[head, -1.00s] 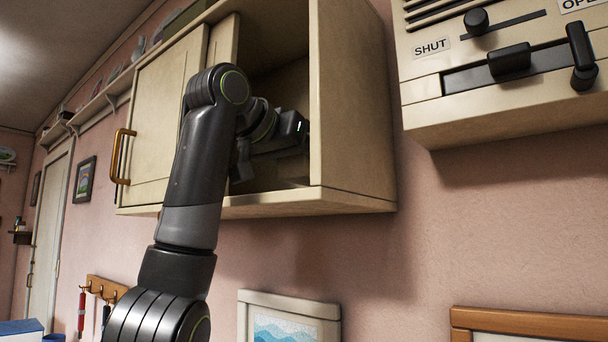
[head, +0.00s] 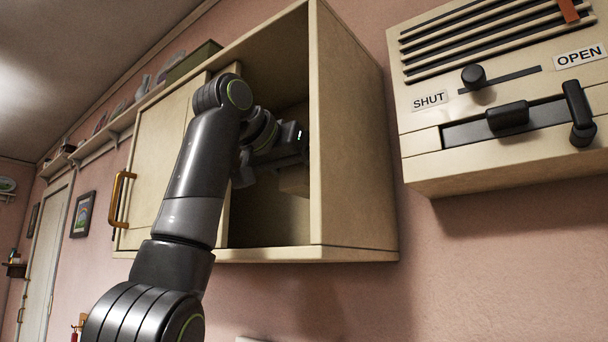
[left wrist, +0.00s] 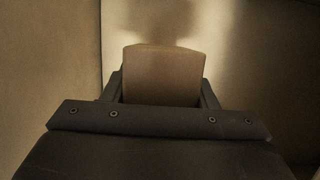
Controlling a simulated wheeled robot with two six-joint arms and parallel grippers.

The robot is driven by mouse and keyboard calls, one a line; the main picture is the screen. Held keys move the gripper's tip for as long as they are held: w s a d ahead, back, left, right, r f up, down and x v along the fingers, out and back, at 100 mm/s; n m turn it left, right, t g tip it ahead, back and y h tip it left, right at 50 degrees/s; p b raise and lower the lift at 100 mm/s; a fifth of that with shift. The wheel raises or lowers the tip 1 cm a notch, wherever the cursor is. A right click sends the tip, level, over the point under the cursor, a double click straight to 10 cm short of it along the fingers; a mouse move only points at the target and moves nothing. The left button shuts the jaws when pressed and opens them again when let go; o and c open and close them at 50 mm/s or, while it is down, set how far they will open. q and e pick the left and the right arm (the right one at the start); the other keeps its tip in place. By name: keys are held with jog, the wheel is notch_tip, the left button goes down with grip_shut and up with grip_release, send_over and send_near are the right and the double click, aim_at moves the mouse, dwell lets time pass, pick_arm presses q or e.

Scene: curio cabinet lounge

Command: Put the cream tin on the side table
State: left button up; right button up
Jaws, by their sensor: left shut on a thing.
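The cream tin (left wrist: 163,76) shows in the left wrist view as a plain beige block between my two fingers. My left gripper (left wrist: 162,92) is shut on it. In the head view my left arm reaches into the open right part of the wall cabinet (head: 355,150), and the left gripper (head: 285,150) is inside, above the cabinet floor. A beige piece of the tin (head: 294,181) shows below the gripper, with a gap under it. The side table is not in view. My right gripper is not in view.
A sliding door (head: 160,150) with a brass handle (head: 121,198) covers the cabinet's left part. The cabinet's right wall stands close beside the gripper. A cream panel box (head: 500,110) with SHUT and OPEN labels hangs on the wall to the right.

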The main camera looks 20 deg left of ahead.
pick_arm(q)
jog(key=c, duration=0.3)
jog(key=shift+c, duration=0.2)
